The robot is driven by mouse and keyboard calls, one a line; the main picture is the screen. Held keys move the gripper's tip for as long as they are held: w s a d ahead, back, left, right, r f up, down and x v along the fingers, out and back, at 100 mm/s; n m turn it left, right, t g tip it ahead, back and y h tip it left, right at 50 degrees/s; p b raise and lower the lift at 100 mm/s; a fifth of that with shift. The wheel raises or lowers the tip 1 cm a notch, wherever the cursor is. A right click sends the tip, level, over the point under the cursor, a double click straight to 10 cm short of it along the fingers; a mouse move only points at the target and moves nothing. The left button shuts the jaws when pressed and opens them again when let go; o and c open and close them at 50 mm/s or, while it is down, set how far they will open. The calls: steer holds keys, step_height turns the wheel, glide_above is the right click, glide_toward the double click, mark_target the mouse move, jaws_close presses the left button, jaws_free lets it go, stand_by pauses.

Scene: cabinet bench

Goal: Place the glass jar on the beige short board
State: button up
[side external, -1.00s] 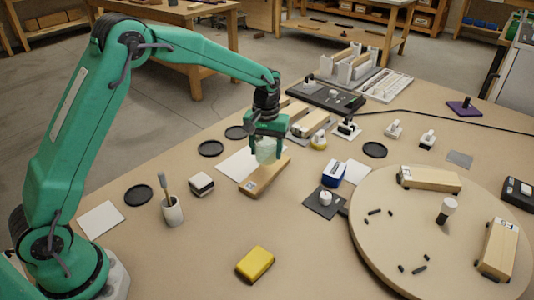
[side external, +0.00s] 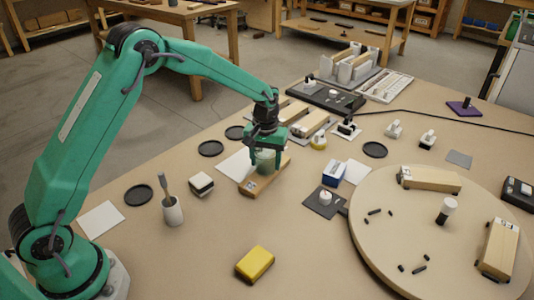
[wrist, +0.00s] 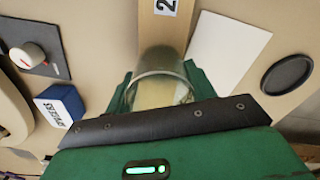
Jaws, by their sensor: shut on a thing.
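The glass jar (side external: 265,160) is clear with a pale greenish tint and is held upright between the jaws of my gripper (side external: 266,152). The wrist view shows its rim and side (wrist: 158,90) between the green fingers. The beige short board (side external: 255,186) lies under the jar on the table, and it also shows in the wrist view (wrist: 160,30) with a label marked 2. The jar's base appears at or very close to the board's top; I cannot tell whether it touches.
A white sheet (side external: 236,164) lies left of the board. A blue and white box (side external: 333,172) and a dark plate with a white knob (side external: 325,202) stand to its right. A yellow block (side external: 255,263) and a cup holding a brush (side external: 172,210) stand nearer. The front table area is mostly clear.

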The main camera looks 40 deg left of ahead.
steer(key=shift+f, duration=0.1)
steer(key=o, duration=1)
steer(key=shift+o, duration=0.2)
step_height(320, 180, up, 12)
stand_by(0.5)
